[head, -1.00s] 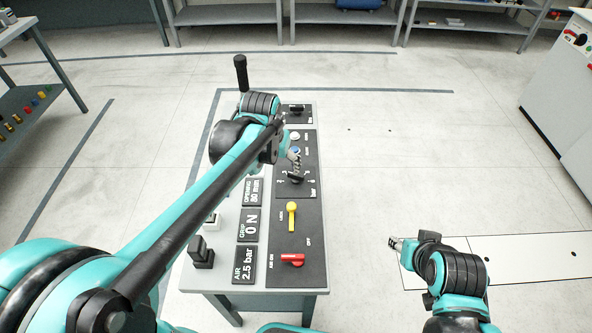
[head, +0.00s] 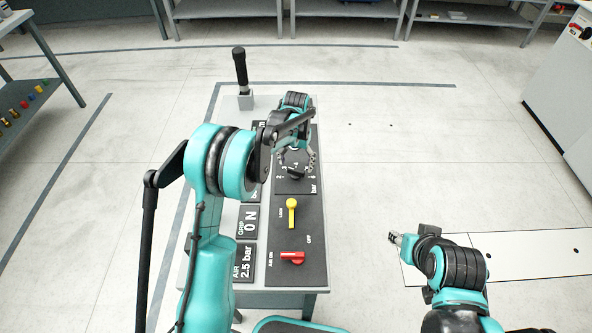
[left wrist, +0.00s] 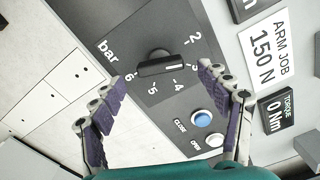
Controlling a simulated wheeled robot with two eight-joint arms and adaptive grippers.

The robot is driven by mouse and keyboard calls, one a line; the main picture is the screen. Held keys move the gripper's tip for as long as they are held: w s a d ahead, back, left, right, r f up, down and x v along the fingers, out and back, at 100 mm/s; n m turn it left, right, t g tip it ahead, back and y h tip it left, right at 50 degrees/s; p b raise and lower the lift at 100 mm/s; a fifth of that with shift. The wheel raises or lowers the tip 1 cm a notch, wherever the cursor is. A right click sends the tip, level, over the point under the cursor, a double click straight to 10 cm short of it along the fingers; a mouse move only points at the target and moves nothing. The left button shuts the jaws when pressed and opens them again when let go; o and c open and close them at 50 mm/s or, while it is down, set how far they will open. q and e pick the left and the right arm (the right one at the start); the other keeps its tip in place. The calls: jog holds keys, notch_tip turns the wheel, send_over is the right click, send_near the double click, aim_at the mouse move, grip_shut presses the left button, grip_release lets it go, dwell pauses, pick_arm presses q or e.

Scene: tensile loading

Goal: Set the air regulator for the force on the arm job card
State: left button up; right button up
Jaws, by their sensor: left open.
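The air regulator is a black knob (left wrist: 160,66) on a dark dial plate marked in bar. In the left wrist view it lies beyond and between my spread fingertips, with a gap on both sides. In the head view the knob (head: 295,173) shows partly under my left gripper (head: 297,160), which is open and empty. The arm job card (left wrist: 270,50) reads 150 N. The air display (head: 243,262) reads 2.5 bar and the grip display (head: 248,222) reads 0 N. My right gripper (head: 393,238) is off the console's right side; its finger opening is unclear.
A yellow lock lever (head: 291,211) and a red air lever (head: 292,258) stand nearer on the panel. A blue button (left wrist: 201,118) and a white button (left wrist: 213,141) sit beside the dial. A black upright handle (head: 240,68) rises at the console's far end.

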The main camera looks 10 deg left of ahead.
aim_at(296, 170)
pick_arm(q)
jog(key=shift+f+b, duration=0.4)
jog(key=shift+f, duration=1.15)
jog(key=c, duration=1.2)
jog(key=shift+o, duration=0.2)
jog(key=shift+m, duration=2.2)
jog(key=o, duration=1.2)
jog(key=shift+c, duration=0.2)
jog(key=shift+r+p, duration=0.15)
jog(key=shift+p, duration=0.15)
